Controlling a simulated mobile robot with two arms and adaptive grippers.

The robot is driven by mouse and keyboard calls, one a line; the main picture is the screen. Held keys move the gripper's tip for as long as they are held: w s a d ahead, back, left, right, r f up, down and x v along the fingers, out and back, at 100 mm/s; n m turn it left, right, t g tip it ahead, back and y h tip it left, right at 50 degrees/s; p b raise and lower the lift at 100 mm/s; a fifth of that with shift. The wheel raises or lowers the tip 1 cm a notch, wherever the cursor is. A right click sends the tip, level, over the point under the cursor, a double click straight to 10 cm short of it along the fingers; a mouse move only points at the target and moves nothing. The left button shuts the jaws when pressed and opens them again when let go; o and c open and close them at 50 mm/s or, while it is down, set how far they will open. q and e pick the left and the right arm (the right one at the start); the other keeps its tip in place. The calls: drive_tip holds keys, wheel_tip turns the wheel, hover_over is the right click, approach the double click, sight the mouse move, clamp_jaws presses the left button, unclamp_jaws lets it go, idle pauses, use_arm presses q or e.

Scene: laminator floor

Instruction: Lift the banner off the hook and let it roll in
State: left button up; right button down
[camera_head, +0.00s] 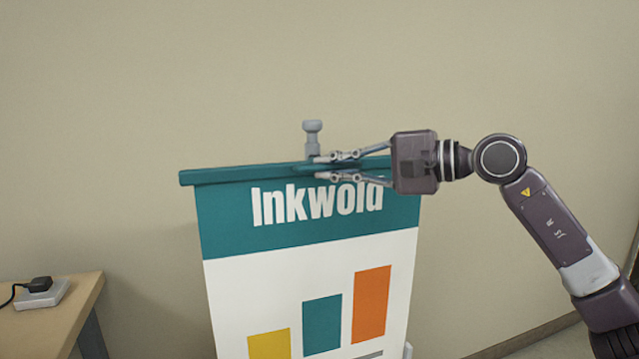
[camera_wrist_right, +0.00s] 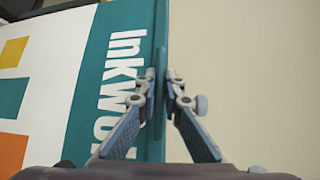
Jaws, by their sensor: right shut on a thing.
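The banner (camera_head: 310,255) stands upright, with a teal top band reading "Inkwold" and a bar chart below on white. It also shows in the right wrist view (camera_wrist_right: 45,55). A teal rail (camera_head: 240,172) runs along its top edge. The grey hook (camera_head: 312,140) sticks up behind the middle of the rail; whether rail and hook touch is hidden. My right gripper (camera_head: 330,167) comes from the right and is shut on the banner's top rail near its middle. The right wrist view shows the fingers (camera_wrist_right: 160,95) on either side of the rail. My left gripper is out of view.
A wooden table (camera_head: 70,310) stands at the lower left, with a small grey box and black plug (camera_head: 40,290) on it. A plain beige wall is behind the banner. The space above the banner is clear.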

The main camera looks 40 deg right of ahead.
drive_tip(key=shift+d+r, duration=0.15)
drive_tip(key=shift+r, duration=0.35)
drive_tip(key=c, duration=2.5)
unclamp_jaws()
drive_tip(key=o, duration=0.4)
drive_tip(key=shift+f, duration=0.15)
drive_tip(key=v, duration=1.1)
drive_tip(key=shift+s+d+f, duration=0.2)
drive_tip(key=shift+s, duration=0.2)
